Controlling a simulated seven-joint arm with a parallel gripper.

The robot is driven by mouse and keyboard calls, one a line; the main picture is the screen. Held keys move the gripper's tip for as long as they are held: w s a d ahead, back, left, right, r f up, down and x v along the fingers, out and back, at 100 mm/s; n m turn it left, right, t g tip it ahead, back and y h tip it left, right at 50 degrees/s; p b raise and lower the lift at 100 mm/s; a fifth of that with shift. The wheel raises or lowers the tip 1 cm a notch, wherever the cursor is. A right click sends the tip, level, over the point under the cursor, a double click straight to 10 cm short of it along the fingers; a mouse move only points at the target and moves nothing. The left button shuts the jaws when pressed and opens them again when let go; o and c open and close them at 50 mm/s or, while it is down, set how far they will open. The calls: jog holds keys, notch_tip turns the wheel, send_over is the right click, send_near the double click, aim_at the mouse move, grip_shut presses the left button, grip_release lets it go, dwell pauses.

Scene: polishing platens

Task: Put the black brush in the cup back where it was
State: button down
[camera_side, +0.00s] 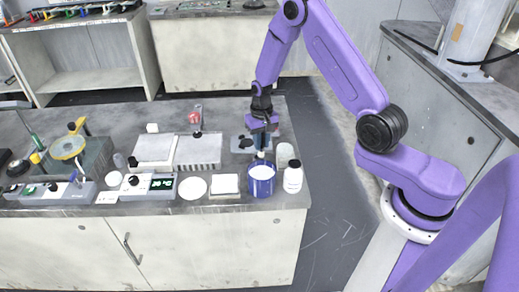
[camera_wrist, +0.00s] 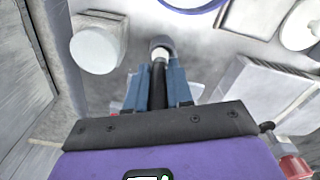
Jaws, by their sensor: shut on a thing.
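My gripper (camera_side: 262,140) is above the back of the bench, just behind the blue cup, pointing down. In the wrist view its blue fingers (camera_wrist: 159,92) are shut on the black brush (camera_wrist: 158,80), with the dark handle between them. A pale band and a grey end show beyond the fingertips. The brush's pale lower part (camera_side: 261,154) shows just above and behind the cup rim in the side view. The blue cup (camera_side: 261,184) stands upright near the bench's front edge. Only part of its rim (camera_wrist: 192,8) shows at the top of the wrist view.
A white bottle (camera_side: 292,180) stands right of the cup, with a pale round container (camera_side: 284,154) behind it, also at the wrist view's left (camera_wrist: 97,48). A white square block (camera_side: 225,184) and a white disc (camera_side: 193,187) lie left. A boxy white device (camera_side: 198,150) stands farther left.

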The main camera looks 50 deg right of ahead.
jog(key=shift+w+f, duration=0.3)
jog(key=shift+f, duration=0.1)
jog(key=shift+w+f, duration=0.2)
jog(key=shift+f, duration=1.5)
jog(key=shift+f, duration=0.15)
jog(key=c, duration=1)
grip_release()
